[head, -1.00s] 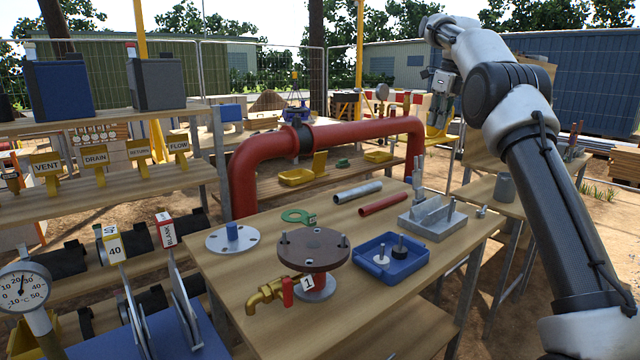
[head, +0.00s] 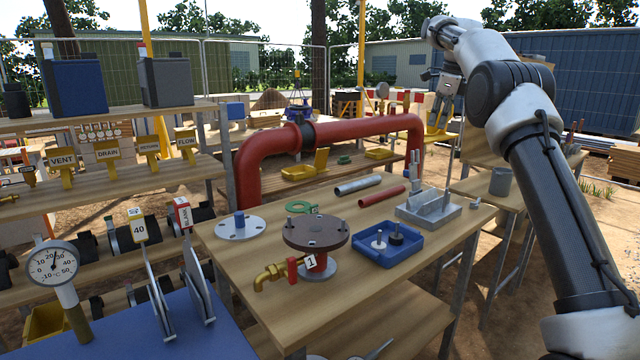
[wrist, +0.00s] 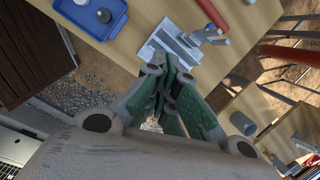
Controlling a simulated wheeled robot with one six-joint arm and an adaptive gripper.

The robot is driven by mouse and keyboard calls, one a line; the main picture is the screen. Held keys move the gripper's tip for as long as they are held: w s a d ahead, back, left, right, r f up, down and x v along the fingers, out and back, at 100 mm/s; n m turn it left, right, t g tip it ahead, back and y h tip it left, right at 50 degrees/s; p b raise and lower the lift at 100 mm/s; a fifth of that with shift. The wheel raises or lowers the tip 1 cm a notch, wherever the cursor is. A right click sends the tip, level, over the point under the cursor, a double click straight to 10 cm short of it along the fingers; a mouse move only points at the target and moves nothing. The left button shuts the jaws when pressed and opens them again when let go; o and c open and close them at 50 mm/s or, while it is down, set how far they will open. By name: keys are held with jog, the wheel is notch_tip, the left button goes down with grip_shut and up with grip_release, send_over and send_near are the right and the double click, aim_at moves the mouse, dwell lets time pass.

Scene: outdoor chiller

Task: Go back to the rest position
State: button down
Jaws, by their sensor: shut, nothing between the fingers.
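My gripper (wrist: 172,70) is shut and empty, its green-padded fingers together in the wrist view. In the head view my arm is raised and folded at the right, with the gripper (head: 441,108) hanging small beyond the table's far right side. The gripper is well above the wooden table and touches nothing that I can see. The wrist view looks down past the fingers onto the table edge, a grey metal block (wrist: 172,42) and part of a blue tray (wrist: 92,32).
The wooden table (head: 400,262) carries a flanged valve stand (head: 316,234), a blue tray (head: 387,258), a metal block (head: 428,215) and pipes. A red pipe (head: 370,127) runs behind. A dial gauge (head: 52,263) and flange plates stand on the blue surface (head: 200,338) at front left.

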jog(key=s+f+n, duration=0.4)
jog(key=f+n, duration=0.4)
jog(key=n, duration=0.2)
jog(key=s+f+n+t, duration=0.1)
jog(key=s+n, duration=0.5)
jog(key=s, duration=1.8)
jog(key=s+d+f+n+t+h, duration=0.1)
jog(key=s+n, duration=0.6)
jog(key=s, duration=1.7)
jog(key=shift+s+f+n, duration=0.15)
jog(key=shift+f+n, duration=0.15)
jog(key=shift+f, duration=0.15)
